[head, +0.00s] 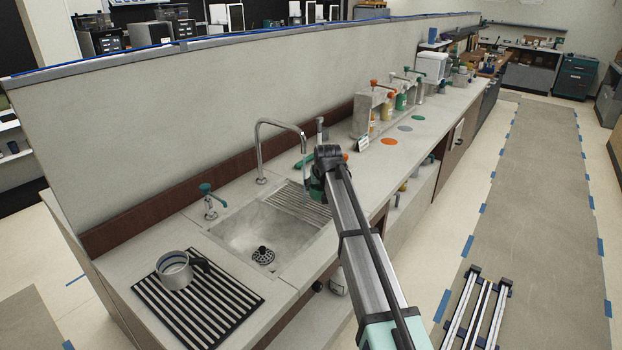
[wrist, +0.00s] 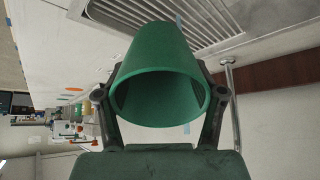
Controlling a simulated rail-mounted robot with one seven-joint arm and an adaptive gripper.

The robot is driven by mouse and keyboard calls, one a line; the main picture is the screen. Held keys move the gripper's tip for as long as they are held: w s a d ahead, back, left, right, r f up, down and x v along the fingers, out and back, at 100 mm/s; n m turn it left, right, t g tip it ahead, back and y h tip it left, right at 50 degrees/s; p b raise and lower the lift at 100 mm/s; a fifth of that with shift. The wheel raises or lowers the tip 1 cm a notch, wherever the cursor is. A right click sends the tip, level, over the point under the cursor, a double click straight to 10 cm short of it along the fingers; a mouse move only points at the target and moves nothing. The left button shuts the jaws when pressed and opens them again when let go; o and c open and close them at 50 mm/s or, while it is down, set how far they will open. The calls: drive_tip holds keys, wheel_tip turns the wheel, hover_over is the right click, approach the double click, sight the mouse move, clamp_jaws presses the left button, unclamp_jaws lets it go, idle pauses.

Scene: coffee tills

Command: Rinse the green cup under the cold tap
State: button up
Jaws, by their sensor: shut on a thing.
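The green cup (wrist: 158,60) fills the middle of the wrist view, its open mouth towards the camera. My gripper (wrist: 160,98) is shut on it, one finger on each side. In the head view my gripper (head: 318,185) is over the counter just right of the sink, and my arm hides most of the cup. The tall curved tap (head: 259,150) stands behind the sink, left of my gripper. A short tap with a teal handle (head: 208,200) stands at the sink's left. I cannot tell which is cold. No running water shows.
The sink (head: 240,232) has a dark drain and a ribbed drainboard (head: 298,203) at its right. A metal pitcher (head: 174,269) stands on a striped mat (head: 205,318) at the left. Pump bottles (head: 388,107) stand farther along the counter. A high partition runs behind.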

drive_tip(key=shift+s+d+r+p, duration=0.2)
drive_tip(key=shift+s+r+p, duration=0.1)
drive_tip(key=shift+s+r, duration=0.4)
drive_tip(key=shift+s+d+r+p, duration=0.2)
drive_tip(key=shift+s+r+p, duration=0.15)
drive_tip(key=shift+s+r, duration=0.35)
drive_tip(key=shift+s+d+r+p, duration=0.25)
drive_tip(key=shift+s+r, duration=0.2)
drive_tip(key=shift+s, duration=0.4)
drive_tip(key=shift+a, duration=0.1)
